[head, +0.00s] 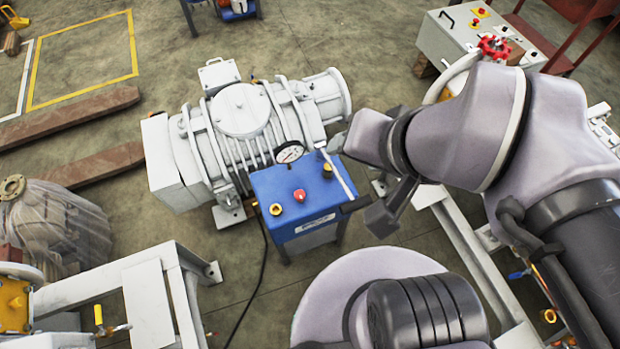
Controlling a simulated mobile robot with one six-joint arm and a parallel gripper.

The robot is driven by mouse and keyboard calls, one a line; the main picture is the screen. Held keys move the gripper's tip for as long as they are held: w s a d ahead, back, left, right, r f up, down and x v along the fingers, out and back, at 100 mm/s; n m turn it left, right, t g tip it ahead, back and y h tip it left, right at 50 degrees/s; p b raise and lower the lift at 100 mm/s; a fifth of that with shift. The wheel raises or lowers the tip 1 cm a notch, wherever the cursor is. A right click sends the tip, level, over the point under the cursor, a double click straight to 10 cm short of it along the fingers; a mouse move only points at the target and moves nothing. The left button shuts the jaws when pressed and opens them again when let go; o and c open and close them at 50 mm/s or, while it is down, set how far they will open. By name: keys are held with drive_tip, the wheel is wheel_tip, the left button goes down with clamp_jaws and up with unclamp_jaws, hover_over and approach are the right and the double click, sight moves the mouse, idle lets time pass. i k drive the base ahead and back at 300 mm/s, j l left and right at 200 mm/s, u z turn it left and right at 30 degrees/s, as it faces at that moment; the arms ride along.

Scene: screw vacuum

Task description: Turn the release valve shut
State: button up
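A red handwheel (494,47) sits at the end of a curved white pipe (458,77) at the upper right, partly behind my arm. It is the most valve-like thing in clear view, but I cannot tell whether it is the release valve. A blue control box (283,190) stands in the middle, with a red knob (299,196) and brass-coloured knobs (276,209) on top. My gripper (352,174) is over the right edge of this box, well away from the handwheel. Its dark fingers look spread, with nothing visibly held, though my wrist hides part of them.
A large white vacuum pump (240,110) with a dial gauge (289,152) stands behind the blue box. White frames (150,300) stand at the lower left and right. A grey control cabinet (447,40) is at the upper right.

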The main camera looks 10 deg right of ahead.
sight(300, 195)
drive_tip(key=j+z, duration=0.35)
drive_tip(key=k+j+z, duration=0.1)
drive_tip(key=z, duration=0.3)
drive_tip(key=j+z, duration=0.2)
drive_tip(key=z, duration=0.15)
drive_tip(key=k, duration=0.05)
